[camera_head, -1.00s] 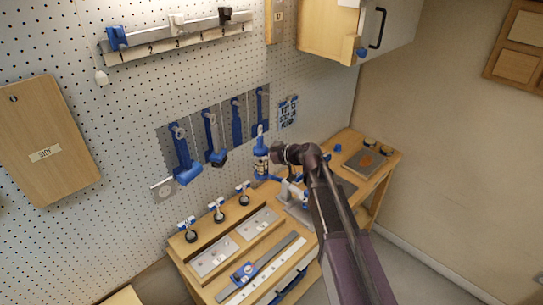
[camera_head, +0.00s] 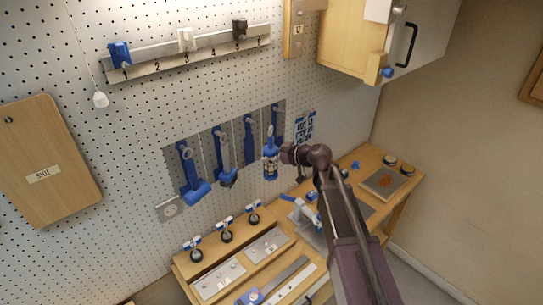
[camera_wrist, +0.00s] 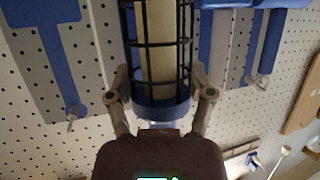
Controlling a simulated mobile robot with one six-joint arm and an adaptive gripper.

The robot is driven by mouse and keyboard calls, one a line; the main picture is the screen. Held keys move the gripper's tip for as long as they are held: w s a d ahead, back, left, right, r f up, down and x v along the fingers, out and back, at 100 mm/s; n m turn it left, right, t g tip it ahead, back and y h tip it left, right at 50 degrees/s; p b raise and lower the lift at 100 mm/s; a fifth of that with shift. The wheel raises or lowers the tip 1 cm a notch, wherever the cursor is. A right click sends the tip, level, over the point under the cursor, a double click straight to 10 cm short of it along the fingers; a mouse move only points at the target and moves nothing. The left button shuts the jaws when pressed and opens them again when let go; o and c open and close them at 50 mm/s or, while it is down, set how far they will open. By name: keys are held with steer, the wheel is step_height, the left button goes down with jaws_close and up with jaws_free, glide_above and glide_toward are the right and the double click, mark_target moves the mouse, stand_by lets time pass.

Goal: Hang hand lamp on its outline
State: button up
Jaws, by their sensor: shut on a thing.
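The hand lamp (camera_head: 270,163), with a blue body and a dark wire cage around a pale tube, is upright in front of the pegboard. My gripper (camera_head: 286,153) is shut on it from the right. In the wrist view, the fingers (camera_wrist: 160,94) close around the blue collar of the lamp (camera_wrist: 160,107), below the cage. Blue outlines on grey panels hang behind: the rightmost outline (camera_head: 278,119) is just above the lamp and partly hidden by it, and another (camera_head: 249,141) is to its left. I cannot tell whether the lamp touches the board.
Blue tools hang over the left panels (camera_head: 192,176) and (camera_head: 223,158). The bench (camera_head: 362,158) below holds clamps, metal plates and a white-and-blue device (camera_head: 302,212). An open cabinet (camera_head: 350,45) is at upper right. A numbered rail (camera_head: 190,55) is at upper left.

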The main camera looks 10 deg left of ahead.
steer(key=shift+w+a, duration=0.15)
steer(key=shift+w+a+f+b, duration=0.2)
steer(key=shift+w+a, duration=0.6)
steer(key=shift+a, duration=0.3)
steer(key=shift+w+a+f+b, duration=0.25)
steer(key=shift+w+a, duration=0.55)
steer(key=shift+a, duration=0.25)
steer(key=shift+w+a+f+b, duration=0.2)
steer(key=shift+w+a, duration=0.6)
steer(key=shift+a, duration=0.3)
steer(key=shift+a, duration=0.1)
steer(key=o, duration=1.3)
